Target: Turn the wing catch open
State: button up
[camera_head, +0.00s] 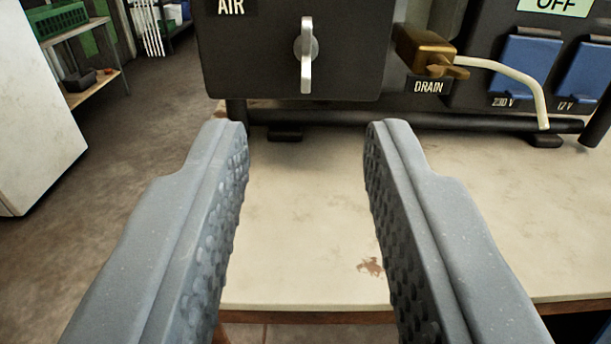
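The wing catch (306,55) is a silver, narrow wing standing upright on a round boss. It is mounted on the front of a dark panel (350,50) with the label AIR at its upper left. My gripper (306,128) is open, with its two grey, studded fingers wide apart. Nothing is between the fingers. In the picture the wing catch sits above the gap between the fingertips, and the fingers do not touch it.
A brass drain valve (424,50) with a pale hose (505,75) is right of the panel, above the DRAIN label. Blue socket covers (527,68) sit further right. A black tube frame (400,117) runs below, on a pale bench top (290,240). A white cabinet (35,110) stands left.

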jog(key=shift+s+a, duration=0.15)
jog(key=shift+s, duration=2.15)
